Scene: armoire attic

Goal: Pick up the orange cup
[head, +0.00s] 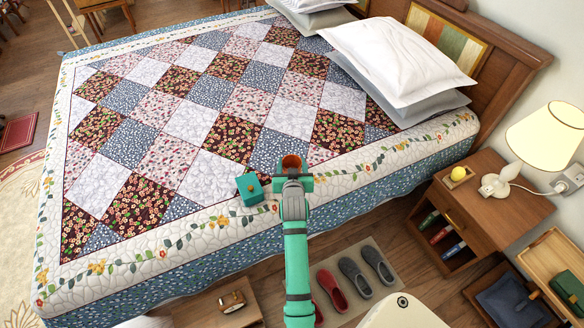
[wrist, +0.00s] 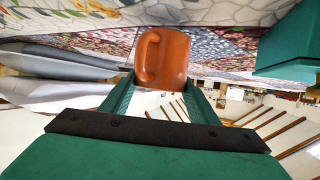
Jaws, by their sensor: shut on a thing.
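The orange cup (wrist: 172,58) is at the ends of my gripper's fingers in the wrist view, with its handle toward the left. In the head view the cup (head: 291,162) shows at the far end of my arm, over the near edge of the bed's quilt. My gripper (head: 292,182) is shut on the cup; its two green fingers also show in the wrist view (wrist: 160,80). The cup's lower part is partly hidden by my gripper in the head view. I cannot tell whether the cup touches the quilt.
A teal box (head: 250,189) lies on the quilt just left of my gripper. Pillows (head: 400,60) lie at the bed's head. A nightstand (head: 490,215) with a lamp (head: 545,135) stands at the right. Slippers (head: 352,275) lie on a floor mat near my arm.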

